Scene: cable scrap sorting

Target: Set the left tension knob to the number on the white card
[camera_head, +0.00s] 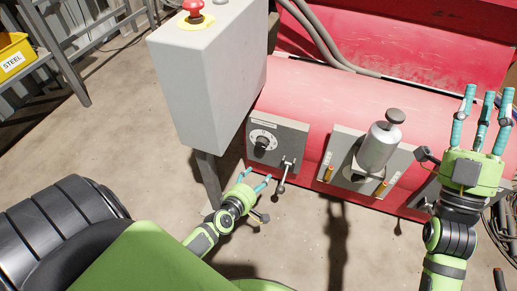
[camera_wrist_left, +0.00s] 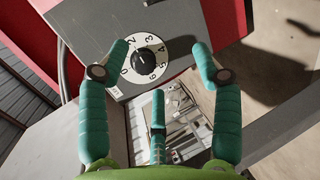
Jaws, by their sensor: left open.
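The tension knob (camera_head: 262,143) is black and sits on a white dial on a grey plate on the red machine. In the left wrist view the knob (camera_wrist_left: 147,58) is seen close, with numbers from 0 to 6 around it; I cannot tell for sure which number it points to. My left gripper (camera_head: 257,174) is open and empty, just below and in front of the dial plate. In the left wrist view its teal fingers (camera_wrist_left: 160,62) are spread on both sides of the dial, apart from the knob. My right gripper (camera_head: 481,100) is open with raised fingers. I cannot make out a numbered white card.
A small lever (camera_head: 285,172) sticks out right of the dial plate, close to my left fingers. A grey box with a red emergency button (camera_head: 193,8) stands at left. A metal cylinder (camera_head: 378,148) with a black knob is on a second plate. A yellow STEEL bin (camera_head: 14,56) is far left.

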